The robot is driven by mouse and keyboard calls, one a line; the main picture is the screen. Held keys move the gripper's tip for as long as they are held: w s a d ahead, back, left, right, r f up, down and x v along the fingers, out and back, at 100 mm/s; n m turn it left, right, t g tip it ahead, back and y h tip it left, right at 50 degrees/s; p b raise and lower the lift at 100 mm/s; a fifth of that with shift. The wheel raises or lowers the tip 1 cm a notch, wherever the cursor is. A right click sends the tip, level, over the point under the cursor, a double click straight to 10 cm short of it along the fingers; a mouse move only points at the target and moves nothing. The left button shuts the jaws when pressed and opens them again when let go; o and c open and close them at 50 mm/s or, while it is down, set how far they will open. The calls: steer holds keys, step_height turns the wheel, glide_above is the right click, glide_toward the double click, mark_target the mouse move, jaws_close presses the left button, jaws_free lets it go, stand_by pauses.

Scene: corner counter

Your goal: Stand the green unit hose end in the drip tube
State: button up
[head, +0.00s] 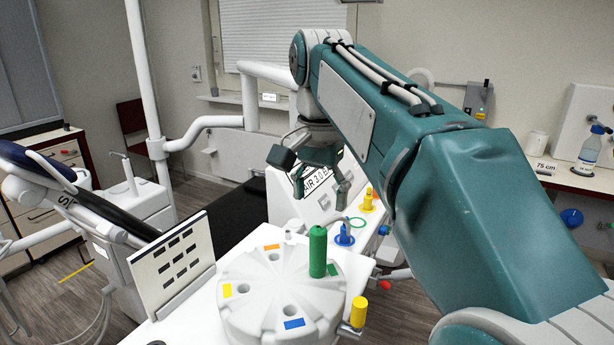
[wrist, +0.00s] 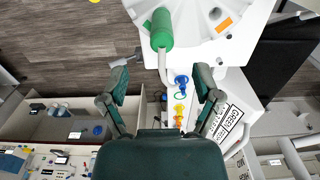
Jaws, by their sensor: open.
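The green hose end (head: 317,252) is a green cylinder standing upright at a round white block (head: 240,305), beside a green label (head: 333,270). Its foot is partly hidden, so I cannot tell how deep it sits. It also shows in the wrist view (wrist: 160,28), with a pale tube reaching down the picture from it. The block has several holes with coloured labels; I cannot tell which part is the drip tube. My gripper (head: 313,172) is open and empty, above and behind the hose end. In the wrist view its fingers (wrist: 161,82) are spread apart, with the hose end beyond them.
Blue (head: 344,234) and yellow (head: 367,202) pieces stand in coloured rings on the white counter, near an empty green ring (head: 357,222).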

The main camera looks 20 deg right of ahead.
mark_target(318, 228)
steer(key=shift+w, duration=0.4)
steer(key=shift+f, duration=0.15)
step_height(318, 228, down, 10)
steer(key=shift+s+f, duration=0.15)
steer(key=shift+f, duration=0.05)
jaws_close()
steer(key=shift+r, duration=0.1)
steer(key=shift+r, duration=2.2)
